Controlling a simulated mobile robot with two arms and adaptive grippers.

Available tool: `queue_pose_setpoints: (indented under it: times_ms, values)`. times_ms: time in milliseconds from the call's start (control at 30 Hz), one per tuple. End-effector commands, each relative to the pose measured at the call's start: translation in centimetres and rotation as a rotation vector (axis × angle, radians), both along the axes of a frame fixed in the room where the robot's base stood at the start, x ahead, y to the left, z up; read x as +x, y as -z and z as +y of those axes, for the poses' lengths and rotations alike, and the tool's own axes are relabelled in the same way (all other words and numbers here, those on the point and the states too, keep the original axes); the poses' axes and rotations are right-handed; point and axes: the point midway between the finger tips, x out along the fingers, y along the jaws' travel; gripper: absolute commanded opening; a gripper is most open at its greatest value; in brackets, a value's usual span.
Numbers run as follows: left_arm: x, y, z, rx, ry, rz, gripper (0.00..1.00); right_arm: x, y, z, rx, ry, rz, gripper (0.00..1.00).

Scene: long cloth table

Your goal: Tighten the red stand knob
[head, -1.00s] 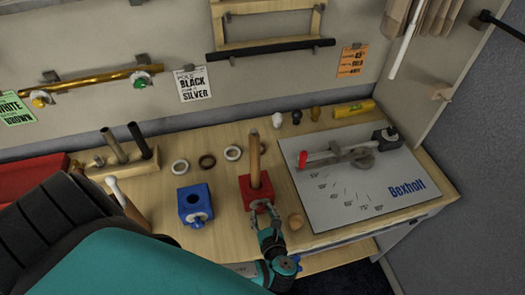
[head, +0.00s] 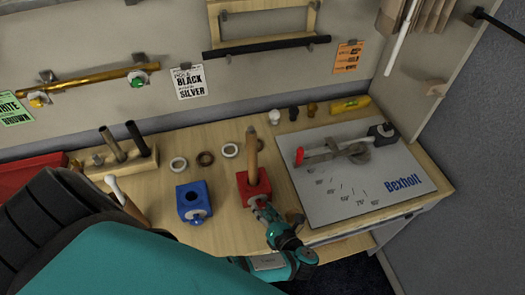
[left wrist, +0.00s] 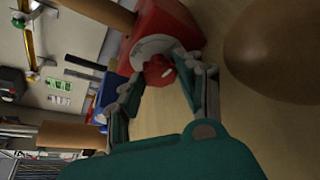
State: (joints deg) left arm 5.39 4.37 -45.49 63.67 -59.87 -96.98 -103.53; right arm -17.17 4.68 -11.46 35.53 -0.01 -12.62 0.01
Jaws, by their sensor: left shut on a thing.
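The red stand (head: 252,188) sits on the wooden table with a wooden pole (head: 252,155) upright in it, leaning slightly. The left wrist view shows the stand's red body (left wrist: 178,25) and its red knob (left wrist: 158,72) on a pale round plate. My left gripper (head: 262,207) is at the near side of the stand. In the left wrist view its fingertips (left wrist: 160,75) are shut on the red knob, one on each side. The fingers partly cover the knob in the head view. My right gripper is not in view.
A blue stand (head: 194,202) is left of the red one. Several rings lie behind, including a white one (head: 230,150). A grey Bexholt board (head: 350,190) with a clamp lies to the right.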

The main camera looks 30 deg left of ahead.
Motion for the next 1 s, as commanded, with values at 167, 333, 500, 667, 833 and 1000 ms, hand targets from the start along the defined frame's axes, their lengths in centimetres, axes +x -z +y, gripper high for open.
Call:
queue_pose_setpoints:
  times_ms: [167, 333, 500, 667, 833, 1000]
  values:
    - [-0.05, 0.13, -0.07, 0.025, 0.0, 0.034, 0.04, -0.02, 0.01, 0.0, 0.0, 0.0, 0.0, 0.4]
    - [-0.05, 0.15, -0.06, 0.034, 0.0, 0.044, 0.04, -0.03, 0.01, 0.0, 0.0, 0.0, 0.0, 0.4]
    - [-0.06, 0.16, -0.06, 0.034, 0.001, 0.045, 0.04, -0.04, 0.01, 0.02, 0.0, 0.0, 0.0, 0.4]
    - [-0.06, 0.16, -0.06, 0.033, 0.001, 0.044, 0.37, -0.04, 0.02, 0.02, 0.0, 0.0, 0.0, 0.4]
    - [-0.04, 0.13, -0.06, 0.034, 0.001, 0.043, 0.45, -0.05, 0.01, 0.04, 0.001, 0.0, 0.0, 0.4]
    - [-0.01, 0.1, -0.05, 0.033, 0.001, 0.042, 0.45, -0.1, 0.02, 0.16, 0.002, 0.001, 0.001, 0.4]
